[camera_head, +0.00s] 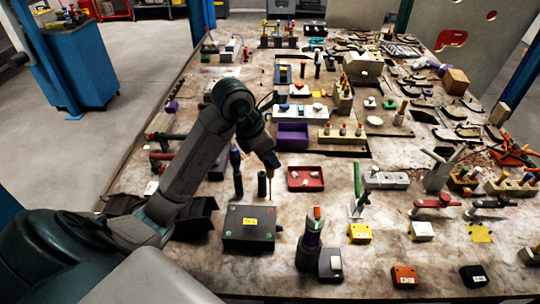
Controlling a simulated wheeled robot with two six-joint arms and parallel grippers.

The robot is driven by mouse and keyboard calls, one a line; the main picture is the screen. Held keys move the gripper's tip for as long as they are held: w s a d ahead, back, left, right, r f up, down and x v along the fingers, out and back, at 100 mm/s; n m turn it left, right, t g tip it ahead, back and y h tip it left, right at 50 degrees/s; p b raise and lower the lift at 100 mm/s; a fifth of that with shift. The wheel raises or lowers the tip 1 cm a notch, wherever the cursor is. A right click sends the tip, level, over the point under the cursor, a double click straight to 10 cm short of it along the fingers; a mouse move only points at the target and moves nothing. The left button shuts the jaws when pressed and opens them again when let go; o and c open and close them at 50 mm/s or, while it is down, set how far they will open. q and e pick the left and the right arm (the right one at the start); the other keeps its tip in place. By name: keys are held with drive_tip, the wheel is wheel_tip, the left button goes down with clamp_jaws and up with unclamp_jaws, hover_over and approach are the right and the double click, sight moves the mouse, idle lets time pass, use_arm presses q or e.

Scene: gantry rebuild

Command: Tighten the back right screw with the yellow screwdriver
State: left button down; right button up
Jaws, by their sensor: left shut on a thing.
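My left arm reaches in from the left, and my left gripper (268,160) is shut on the yellow screwdriver (270,174). Only a small yellow part shows below the jaws, and a thin shaft points down. The gripper hides the rest of the handle. The tool is over the back right part of a dark grey box (250,245) with a yellow label and small coloured marks near its corners. I cannot tell whether the tip touches the back right screw, which is too small to make out. My right gripper is not in view.
A red tray (306,188) and a purple bin (292,141) lie behind the box. Coloured blocks and many tools fill the table's right side.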

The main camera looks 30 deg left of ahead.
use_arm(q)
drive_tip(key=shift+d+r+n+p, duration=0.1)
drive_tip(key=shift+r+n+p, duration=0.2)
drive_tip(key=shift+n+p, duration=0.3)
drive_tip(key=shift+s+f+n+y, duration=0.1)
drive_tip(key=shift+n+y, duration=0.3)
drive_tip(key=shift+n, duration=0.2)
drive_tip(key=shift+n+t+y+p, duration=0.35)
drive_tip(key=shift+n+p, duration=0.55)
drive_tip(key=shift+p, duration=0.3)
drive_tip(key=shift+n+y+p, duration=0.35)
drive_tip(key=shift+n+p, duration=0.15)
drive_tip(key=shift+n, duration=0.3)
drive_tip(key=shift+f, duration=0.1)
drive_tip(key=shift+f+b, duration=0.1)
drive_tip(key=shift+b, duration=0.25)
